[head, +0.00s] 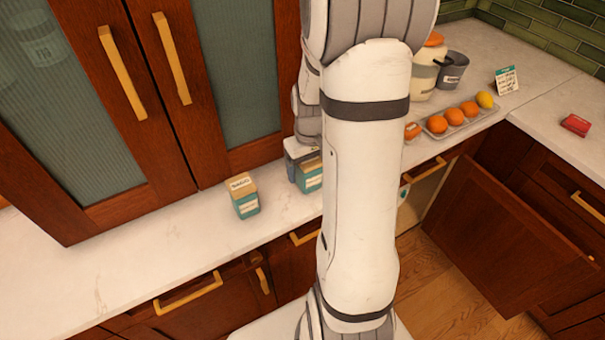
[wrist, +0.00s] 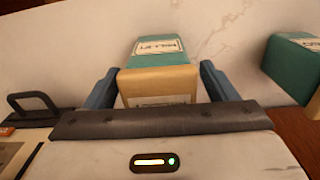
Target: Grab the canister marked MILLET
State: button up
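The canister marked MILLET (wrist: 160,48) is a box with teal sides, a tan end and a white label. In the wrist view it stands between the two blue fingers of my gripper (wrist: 157,88), with narrow gaps showing beside it. The gripper looks open around it. In the head view, my gripper (head: 298,160) is over a teal and tan canister (head: 311,180) on the counter, partly hidden by my arm. A second, similar canister (head: 243,196) stands to the left; it also shows at the right of the wrist view (wrist: 292,68).
The white counter (head: 150,256) is clear left of the canisters. A tray of oranges and a lemon (head: 437,125), a jar (head: 428,72), a dark pot (head: 453,70) and a small card (head: 507,80) are farther right. Wooden cabinets (head: 85,130) rise behind. A lower door (head: 505,235) hangs open.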

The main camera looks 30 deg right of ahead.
jog(key=c, duration=1.2)
jog(key=shift+r, duration=0.1)
